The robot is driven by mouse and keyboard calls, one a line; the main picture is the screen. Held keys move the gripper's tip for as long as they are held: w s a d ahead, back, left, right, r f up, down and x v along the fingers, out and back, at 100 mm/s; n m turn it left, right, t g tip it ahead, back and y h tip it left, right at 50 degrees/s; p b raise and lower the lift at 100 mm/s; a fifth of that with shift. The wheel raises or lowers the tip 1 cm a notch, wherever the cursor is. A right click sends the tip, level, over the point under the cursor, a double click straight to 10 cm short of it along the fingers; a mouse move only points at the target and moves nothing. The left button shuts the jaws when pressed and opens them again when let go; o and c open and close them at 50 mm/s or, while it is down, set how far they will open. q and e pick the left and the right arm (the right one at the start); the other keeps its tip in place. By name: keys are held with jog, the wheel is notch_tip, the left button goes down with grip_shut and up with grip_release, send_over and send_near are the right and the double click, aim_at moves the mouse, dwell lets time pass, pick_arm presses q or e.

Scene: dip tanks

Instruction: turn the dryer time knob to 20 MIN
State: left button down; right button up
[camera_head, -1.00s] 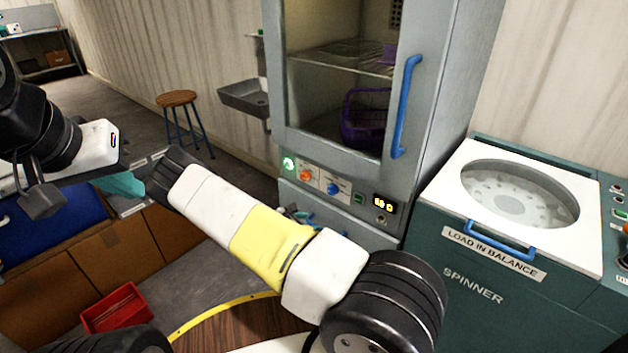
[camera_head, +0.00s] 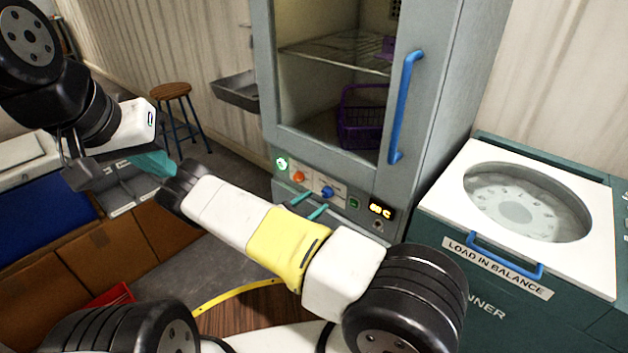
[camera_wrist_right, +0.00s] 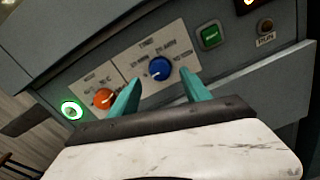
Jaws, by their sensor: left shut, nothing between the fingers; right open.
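The dryer's time knob is the blue knob (camera_head: 327,192) on the lower control panel. In the right wrist view the blue knob (camera_wrist_right: 160,69) sits on a white plate with dial labels too blurred to read surely. A small white mark shows on its lower left. My right gripper (camera_head: 309,206) is open, its teal fingers just in front of the panel. In the wrist view its fingertips (camera_wrist_right: 162,80) stand to either side below the blue knob, with nothing between them; contact cannot be told. My left gripper (camera_head: 152,163) is shut and empty at the left, away from the dryer.
An orange knob (camera_wrist_right: 103,99) lies left of the blue one, with a lit green button (camera_wrist_right: 72,109) beyond it. A green switch (camera_wrist_right: 210,37) is to the right. The dryer door's blue handle (camera_head: 405,108) is above. The spinner (camera_head: 470,262) stands to the right.

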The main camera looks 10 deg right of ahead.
aim_at(324, 195)
jog(key=shift+x, duration=2.15)
grip_shut()
